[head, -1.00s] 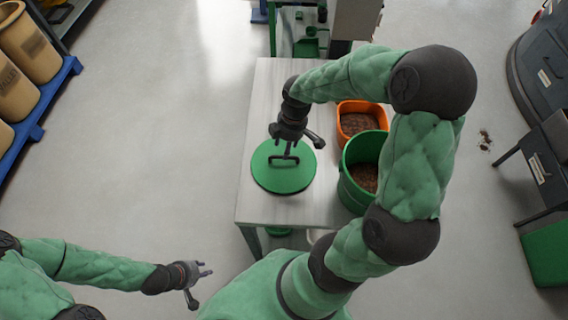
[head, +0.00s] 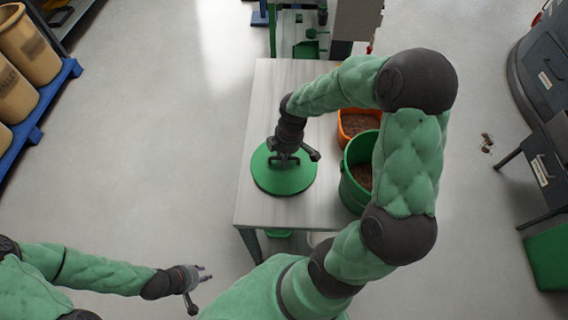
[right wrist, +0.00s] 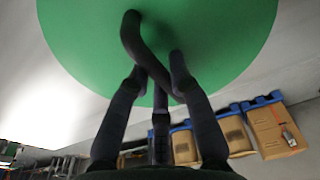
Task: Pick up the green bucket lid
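The green bucket lid (head: 284,182) is a flat round disc with a dark bar handle (right wrist: 147,47), lying on the left part of the pale table. My right gripper (head: 290,157) is low over the lid at its handle. In the right wrist view, its dark fingers (right wrist: 156,76) reach up to the handle, with tips apart on either side of it; firm contact cannot be told. My left gripper (head: 203,279) is open and empty, off the table at lower left.
A green bucket (head: 349,188) with brown contents stands right of the lid, partly behind my right arm. An orange container (head: 344,118) stands behind it. The pale table (head: 262,100) is bare behind the lid. Tan barrels (head: 27,48) stand on a blue pallet at left.

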